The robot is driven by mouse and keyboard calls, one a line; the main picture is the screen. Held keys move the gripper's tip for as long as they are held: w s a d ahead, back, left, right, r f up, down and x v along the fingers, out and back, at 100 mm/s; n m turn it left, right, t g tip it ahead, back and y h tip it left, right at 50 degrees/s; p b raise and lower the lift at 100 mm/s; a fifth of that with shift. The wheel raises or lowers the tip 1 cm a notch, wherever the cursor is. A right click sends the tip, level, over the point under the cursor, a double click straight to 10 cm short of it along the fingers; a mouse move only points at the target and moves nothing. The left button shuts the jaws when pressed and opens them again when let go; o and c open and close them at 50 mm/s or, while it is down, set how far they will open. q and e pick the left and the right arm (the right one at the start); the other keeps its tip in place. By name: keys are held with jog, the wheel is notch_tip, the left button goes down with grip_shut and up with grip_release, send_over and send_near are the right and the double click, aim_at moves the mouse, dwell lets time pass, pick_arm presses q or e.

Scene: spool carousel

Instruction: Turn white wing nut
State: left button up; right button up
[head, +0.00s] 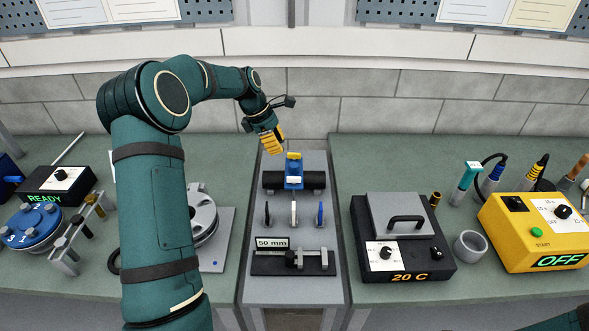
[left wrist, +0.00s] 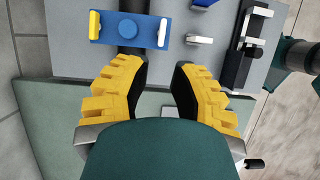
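My left gripper (head: 270,146) has yellow fingers and hangs behind and left of a blue block (head: 294,172) on the grey middle panel. In the left wrist view the fingers (left wrist: 160,75) are apart with nothing between them. The blue block (left wrist: 128,28) has a yellow bar (left wrist: 94,25) at one end and a white bar (left wrist: 162,32) at the other. A separate upright white piece (head: 294,213) stands in front, between a dark piece and a blue piece (head: 320,214). I cannot tell which white part is the wing nut. My right gripper is out of view.
A black bar (head: 314,181) runs under the block. A "50 mm" vice-like fixture (head: 312,262) is at the panel's front. A black "20 C" box (head: 398,262) and yellow "OFF" box (head: 500,242) stand right; a blue round device (head: 30,230) stands left. The tiled wall is close behind.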

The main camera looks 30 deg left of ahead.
aim_at(295, 177)
pick_arm(q)
jog(key=x, duration=1.3)
jog(key=shift+s+d+f, duration=0.1)
jog(key=shift+d+f, duration=0.05)
jog(key=shift+d, duration=0.2)
grip_shut()
